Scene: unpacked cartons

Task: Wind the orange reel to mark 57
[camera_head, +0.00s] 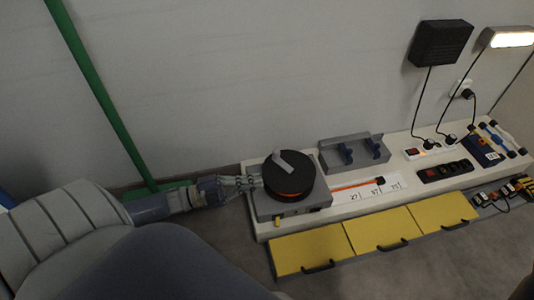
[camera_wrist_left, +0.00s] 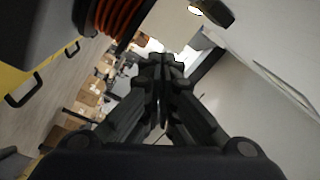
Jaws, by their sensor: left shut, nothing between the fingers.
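The reel (camera_head: 290,174) has a black top with a grey crank handle (camera_head: 291,162) and orange cord around its side. It sits on a grey box (camera_head: 265,207) at the left end of the white bench. The orange cord (camera_head: 352,187) runs right from the box over a white scale strip (camera_head: 397,184) with marks, among them 27. My left gripper (camera_head: 257,181) is beside the reel's left side; I cannot tell whether it touches. In the left wrist view its fingers (camera_wrist_left: 160,62) are shut and empty, and the orange windings (camera_wrist_left: 117,18) show at upper left. My right gripper is not in view.
Behind the strip stands a grey holder (camera_head: 354,149) with blue parts. A power strip (camera_head: 428,151), a black socket block (camera_head: 443,172) and a blue box (camera_head: 482,151) lie farther right. Yellow drawers (camera_head: 375,230) front the bench. A green pole (camera_head: 100,92) leans at left.

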